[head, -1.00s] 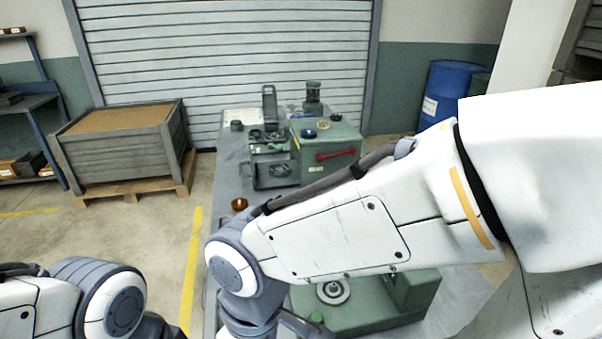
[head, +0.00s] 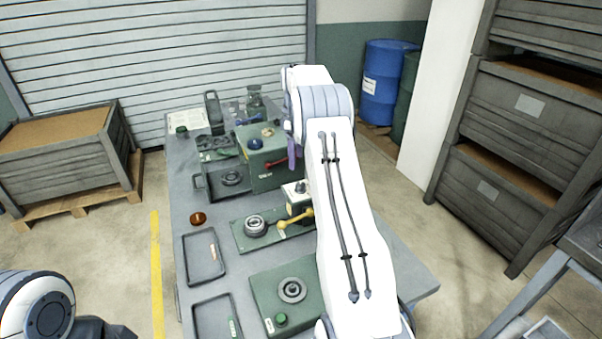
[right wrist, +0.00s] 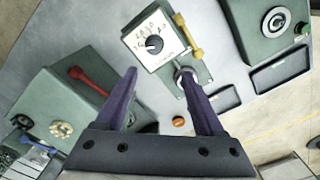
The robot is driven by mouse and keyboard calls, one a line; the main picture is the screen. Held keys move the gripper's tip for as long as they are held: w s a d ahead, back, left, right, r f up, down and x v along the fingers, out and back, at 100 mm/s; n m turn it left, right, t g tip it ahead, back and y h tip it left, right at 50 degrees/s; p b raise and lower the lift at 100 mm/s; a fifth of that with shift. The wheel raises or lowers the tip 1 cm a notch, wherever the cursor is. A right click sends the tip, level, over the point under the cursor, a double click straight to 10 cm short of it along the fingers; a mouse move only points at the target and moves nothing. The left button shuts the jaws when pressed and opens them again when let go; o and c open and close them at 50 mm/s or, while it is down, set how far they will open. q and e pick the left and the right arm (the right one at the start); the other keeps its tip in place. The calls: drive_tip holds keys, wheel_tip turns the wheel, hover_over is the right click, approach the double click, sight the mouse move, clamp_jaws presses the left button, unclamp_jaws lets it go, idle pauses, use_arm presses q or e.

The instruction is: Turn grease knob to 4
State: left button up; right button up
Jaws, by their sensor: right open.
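The grease knob (right wrist: 154,43) is a small black knob on a white numbered dial plate (right wrist: 166,62) in the right wrist view. Its exact setting is too small to read. In the head view the dial's white-topped box (head: 293,189) stands mid-bench beside a yellow lever, partly behind my right arm. My right gripper (right wrist: 158,74) has two purple fingers spread apart with nothing between them. Its tips appear just below the dial in the wrist view, apart from the knob. In the head view one purple finger (head: 292,152) shows beside the green box. My left gripper is out of view.
A green box (head: 268,170) with a red lever stands behind the dial. The yellow lever (head: 295,218) is close to it. A ring fixture (head: 256,226), a green-button unit (head: 270,300) and trays (head: 203,257) lie nearer. An amber cup (head: 198,218) stands at the bench's left.

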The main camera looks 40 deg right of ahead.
sight(301, 187)
drive_tip(key=f+p, duration=0.1)
drive_tip(key=f, duration=0.2)
drive_tip(key=d+f+p, duration=0.1)
drive_tip(key=f, duration=0.3)
drive_tip(key=f+p, duration=0.1)
drive_tip(key=f, duration=0.2)
drive_tip(key=shift+s+d+f, duration=0.2)
drive_tip(key=shift+d+f, duration=0.1)
drive_tip(key=shift+f, duration=0.05)
